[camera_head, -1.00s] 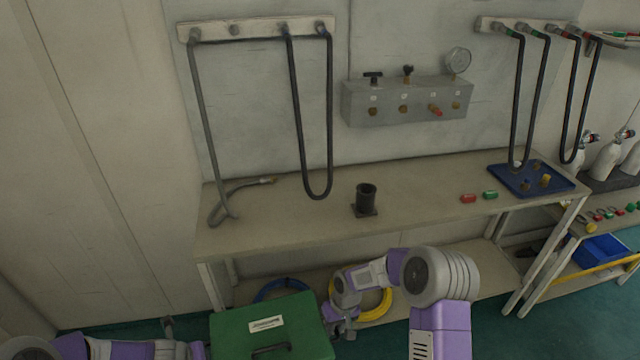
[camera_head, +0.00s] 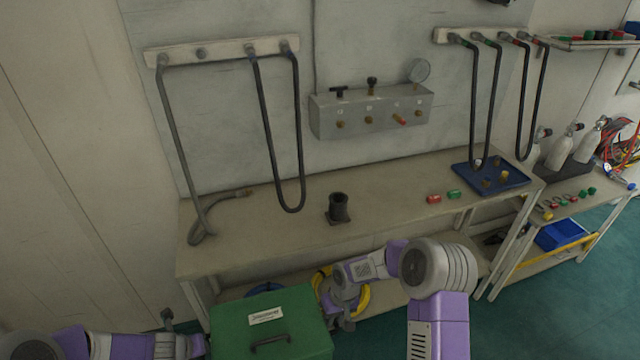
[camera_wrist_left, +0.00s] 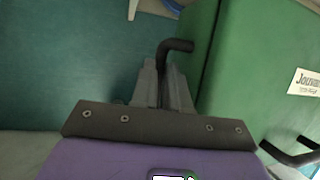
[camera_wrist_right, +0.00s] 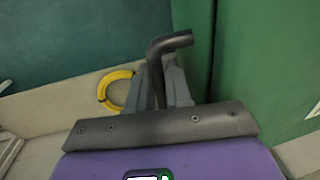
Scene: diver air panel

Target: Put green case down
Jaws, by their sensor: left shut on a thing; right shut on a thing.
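The green case (camera_head: 271,328) has a white label and a black front handle. It is held between my two arms, low in the head view, in front of the workbench. My left gripper (camera_wrist_left: 165,85) is shut on a black side handle (camera_wrist_left: 176,46) of the case in the left wrist view. My right gripper (camera_wrist_right: 160,85) is shut on the other black side handle (camera_wrist_right: 170,42) in the right wrist view. The right gripper also shows in the head view (camera_head: 340,318) beside the case. The underside of the case is hidden.
The workbench (camera_head: 390,195) has a bare stretch of top at its middle. A yellow hose coil (camera_wrist_right: 117,90) lies below. Hoses hang from wall racks.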

